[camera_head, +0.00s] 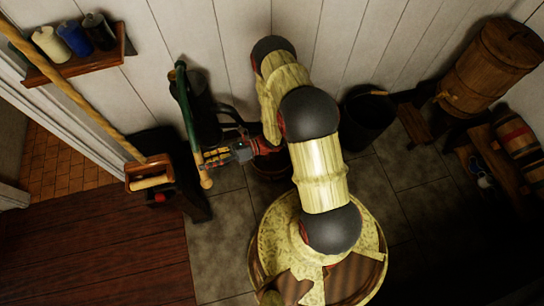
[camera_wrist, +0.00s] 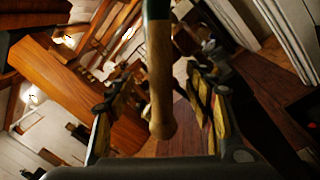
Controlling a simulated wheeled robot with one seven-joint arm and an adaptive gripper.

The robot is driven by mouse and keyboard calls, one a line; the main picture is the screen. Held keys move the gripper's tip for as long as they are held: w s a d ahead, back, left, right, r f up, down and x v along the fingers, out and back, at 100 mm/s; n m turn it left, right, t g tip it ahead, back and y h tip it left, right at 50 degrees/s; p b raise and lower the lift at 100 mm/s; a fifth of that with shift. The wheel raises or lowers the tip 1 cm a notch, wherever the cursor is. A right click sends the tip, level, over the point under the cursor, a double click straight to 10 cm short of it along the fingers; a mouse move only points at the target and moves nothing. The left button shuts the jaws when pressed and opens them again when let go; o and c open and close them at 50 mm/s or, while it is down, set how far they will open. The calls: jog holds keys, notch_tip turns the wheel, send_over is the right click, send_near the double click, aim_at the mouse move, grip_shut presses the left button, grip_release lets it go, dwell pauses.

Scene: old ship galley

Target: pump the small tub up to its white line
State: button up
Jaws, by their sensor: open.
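The pump (camera_head: 203,118) is a dark upright body against the white plank wall. Its long green lever (camera_head: 185,105) ends in a pale wooden grip (camera_head: 206,182) hanging low on the left. My gripper (camera_head: 208,158) is open beside the lever's lower end. In the wrist view the wooden grip (camera_wrist: 160,80) hangs between the spread fingers, which appear apart from it. What seems to be the small tub (camera_head: 270,168) stands on the floor under my arm, mostly hidden. Its white line and water level cannot be seen.
A black bucket (camera_head: 368,118) stands by the wall right of my arm. A wooden barrel (camera_head: 490,65) rests on a stand farther right. A small wooden box (camera_head: 150,170) stands left of the grip. Floor tiles show in front.

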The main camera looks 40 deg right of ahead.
jog(key=b+v, duration=0.1)
jog(key=v, duration=0.9)
jog(key=shift+d, duration=0.15)
dwell(0.4)
